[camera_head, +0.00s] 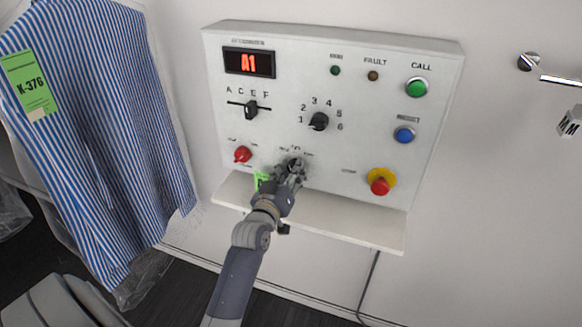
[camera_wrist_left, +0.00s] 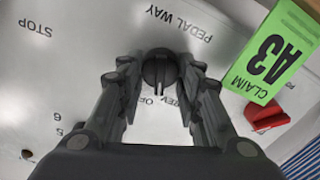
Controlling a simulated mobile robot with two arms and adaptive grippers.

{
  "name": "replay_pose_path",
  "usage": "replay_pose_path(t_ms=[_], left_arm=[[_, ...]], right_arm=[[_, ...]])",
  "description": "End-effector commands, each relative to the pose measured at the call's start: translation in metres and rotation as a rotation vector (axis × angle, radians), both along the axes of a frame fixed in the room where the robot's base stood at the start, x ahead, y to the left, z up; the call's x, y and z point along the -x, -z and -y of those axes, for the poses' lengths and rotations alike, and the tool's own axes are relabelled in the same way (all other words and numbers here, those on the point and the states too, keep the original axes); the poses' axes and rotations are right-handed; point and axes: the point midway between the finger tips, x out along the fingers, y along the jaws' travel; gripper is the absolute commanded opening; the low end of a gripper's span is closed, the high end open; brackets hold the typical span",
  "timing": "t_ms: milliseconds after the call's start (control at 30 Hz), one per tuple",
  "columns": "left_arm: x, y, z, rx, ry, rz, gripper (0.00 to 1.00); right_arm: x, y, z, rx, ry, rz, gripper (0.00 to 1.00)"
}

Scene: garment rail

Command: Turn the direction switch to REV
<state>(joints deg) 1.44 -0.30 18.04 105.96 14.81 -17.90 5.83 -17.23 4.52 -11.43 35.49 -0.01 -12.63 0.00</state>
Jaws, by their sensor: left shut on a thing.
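The direction switch is a black rotary knob on the lower middle of the white control panel (camera_head: 270,115). In the left wrist view the knob (camera_wrist_left: 160,68) sits between my fingertips, with its light pointer line towards the bottom of the picture. Labels reading REV and OF, partly hidden by my fingers, lie just below it, upside down. I cannot tell exactly which label the pointer meets. My left gripper (camera_head: 294,168) is shut on the knob, also seen in the left wrist view (camera_wrist_left: 160,76). In the head view it covers most of the switch. My right gripper is not in view.
A green claim ticket A3 (camera_wrist_left: 272,52) is beside the gripper. The red knob (camera_head: 242,154) is left of it, the red stop button (camera_head: 380,182) right, the numbered dial (camera_head: 318,121) above. A shelf (camera_head: 340,222) juts out below. A striped shirt (camera_head: 95,120) hangs left.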

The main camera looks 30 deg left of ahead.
Motion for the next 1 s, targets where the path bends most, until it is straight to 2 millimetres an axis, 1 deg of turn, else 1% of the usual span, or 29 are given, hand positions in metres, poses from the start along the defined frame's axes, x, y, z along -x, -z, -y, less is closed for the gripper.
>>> replay_pose_path(t_ms=[33,100,300,500,700,1000], left_arm=[[0.000,-0.003,0.000,0.039,-0.001,0.008,0.09],[0.000,-0.002,0.000,0.092,-0.001,0.021,0.09],[0.000,-0.001,-0.001,0.217,0.000,0.052,0.09],[0.000,0.000,-0.001,0.300,0.000,0.072,0.09],[0.000,0.000,-0.001,0.337,-0.001,0.082,0.09],[0.000,0.000,-0.001,0.345,0.000,0.085,0.09]], right_arm=[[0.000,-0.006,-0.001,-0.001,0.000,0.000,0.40],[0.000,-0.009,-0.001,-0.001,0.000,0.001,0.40],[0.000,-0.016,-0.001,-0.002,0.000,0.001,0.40],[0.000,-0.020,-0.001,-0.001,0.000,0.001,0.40],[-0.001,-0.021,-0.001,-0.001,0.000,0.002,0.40],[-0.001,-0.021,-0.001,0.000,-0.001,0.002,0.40]])
